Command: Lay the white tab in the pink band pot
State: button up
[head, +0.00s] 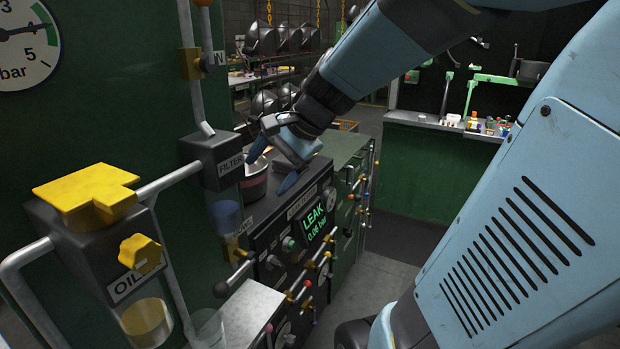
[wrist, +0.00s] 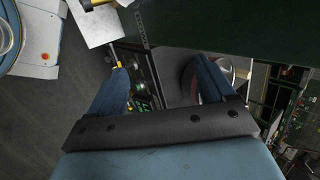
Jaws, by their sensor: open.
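The pink band pot (head: 255,187) is a dark pot with a pinkish band, standing on the bench top behind the filter block in the head view. My gripper (head: 267,175) is open, with its two blue fingers apart, at the pot's upper right; one finger overlaps the pot's rim in the picture. In the wrist view my gripper (wrist: 158,66) shows no object between its fingertips. Part of a dark round shape shows behind the right finger there, perhaps the pot. I cannot make out the white tab; a pale patch shows near the pot's mouth, but I cannot tell what it is.
A control panel (head: 315,222) reading LEAK, with several knobs and levers, faces the front of the bench. The filter block (head: 217,160) and pipes stand close to the pot's left. Dark hanging pots (head: 262,39) are behind. Open floor (head: 378,262) lies right of the bench.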

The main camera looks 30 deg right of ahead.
jog(key=s+d+r+n+t+h, duration=0.1)
jog(key=s+d+n+h, duration=0.3)
jog(key=s+n, duration=0.6)
jog(key=shift+s+d+r+n+h, duration=0.15)
jog(key=shift+s+r+n+h, duration=0.3)
jog(key=shift+h, duration=0.35)
jog(key=shift+f, duration=0.1)
jog(key=shift+c, duration=0.2)
